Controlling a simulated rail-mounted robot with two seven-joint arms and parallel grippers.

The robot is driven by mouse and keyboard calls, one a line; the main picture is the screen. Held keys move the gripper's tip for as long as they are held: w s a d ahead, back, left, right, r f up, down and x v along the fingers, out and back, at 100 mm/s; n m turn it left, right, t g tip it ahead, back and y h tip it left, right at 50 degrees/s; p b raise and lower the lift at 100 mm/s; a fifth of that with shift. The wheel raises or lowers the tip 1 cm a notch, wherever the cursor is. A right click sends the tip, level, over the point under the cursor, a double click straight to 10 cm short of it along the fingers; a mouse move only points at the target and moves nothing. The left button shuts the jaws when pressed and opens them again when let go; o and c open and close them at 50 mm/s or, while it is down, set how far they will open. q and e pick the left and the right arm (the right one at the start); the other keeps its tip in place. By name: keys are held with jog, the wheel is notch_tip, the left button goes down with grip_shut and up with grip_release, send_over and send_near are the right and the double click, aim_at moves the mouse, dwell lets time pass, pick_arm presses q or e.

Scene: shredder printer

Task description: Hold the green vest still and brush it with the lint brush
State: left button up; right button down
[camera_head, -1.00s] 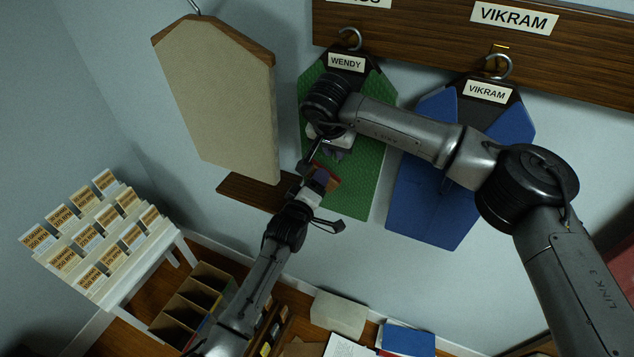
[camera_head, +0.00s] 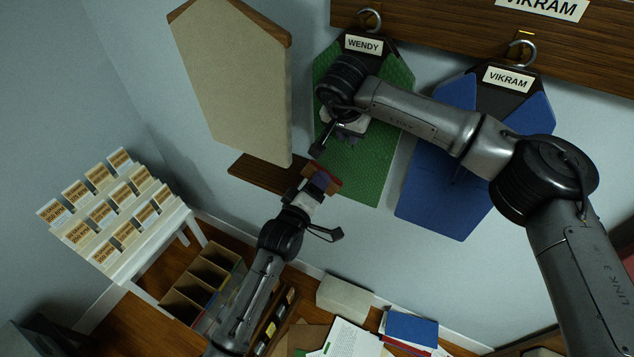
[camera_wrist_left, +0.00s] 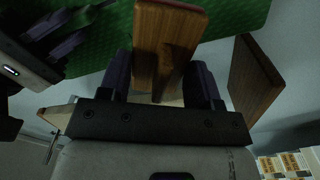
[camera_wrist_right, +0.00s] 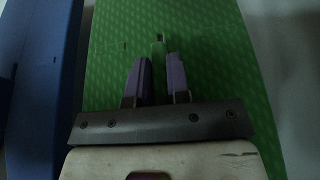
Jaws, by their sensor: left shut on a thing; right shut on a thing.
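The green vest (camera_head: 368,165) hangs on the wall under the WENDY label (camera_head: 364,44). My right gripper (camera_head: 346,132) is in front of its upper middle. In the right wrist view its fingers (camera_wrist_right: 157,75) are shut on a narrow green part of the vest (camera_wrist_right: 205,50). My left gripper (camera_head: 318,185) is shut on the wooden lint brush (camera_head: 326,177) at the vest's lower left edge. The brush (camera_wrist_left: 168,45) shows between the left fingers in the left wrist view, close to the green cloth. Whether its face touches the vest is hidden.
A blue vest (camera_head: 440,190) hangs to the right under the VIKRAM label (camera_head: 508,80). A beige board (camera_head: 235,85) hangs at the left, above a small wooden shelf (camera_head: 262,174). A white card rack (camera_head: 135,245) and open bins (camera_head: 205,280) stand lower left.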

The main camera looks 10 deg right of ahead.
jog(key=c, duration=1)
grip_release()
jog(key=shift+r, duration=0.15)
jog(key=v, duration=1.1)
jog(key=shift+s+r, duration=0.15)
jog(key=shift+r, duration=0.2)
pick_arm(q)
jog(key=shift+d+r, duration=0.1)
